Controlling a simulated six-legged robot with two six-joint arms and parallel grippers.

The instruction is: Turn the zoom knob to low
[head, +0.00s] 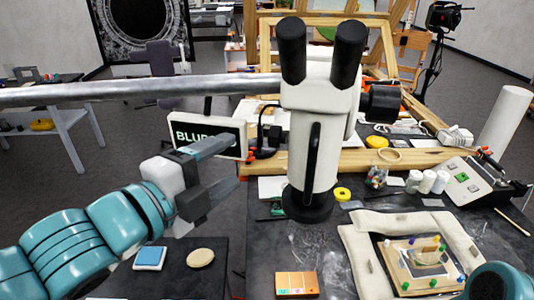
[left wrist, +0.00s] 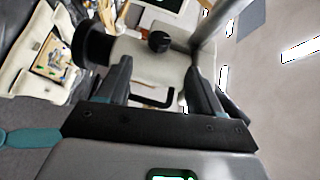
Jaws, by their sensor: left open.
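The white microscope (head: 315,130) with two black eyepieces hangs on a grey boom over the dark table. A large black knob (head: 382,103) sticks out on its right side. In the left wrist view, a round black knob (left wrist: 158,41) faces the camera on the microscope's white body (left wrist: 135,55); I cannot tell which knob is the zoom knob, and no setting is readable. My left gripper (head: 232,165) is open and empty, left of the microscope and apart from it. Its fingers (left wrist: 157,80) point at the body in the wrist view. My right gripper is out of view.
The grey boom (head: 150,88) crosses above my left arm. A sign (head: 208,135) stands behind the left gripper. A padded tray (head: 360,255) with a pinned fragment (head: 428,258) lies at the right. A control box (head: 468,180) is further right. Table space below the microscope is partly bare.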

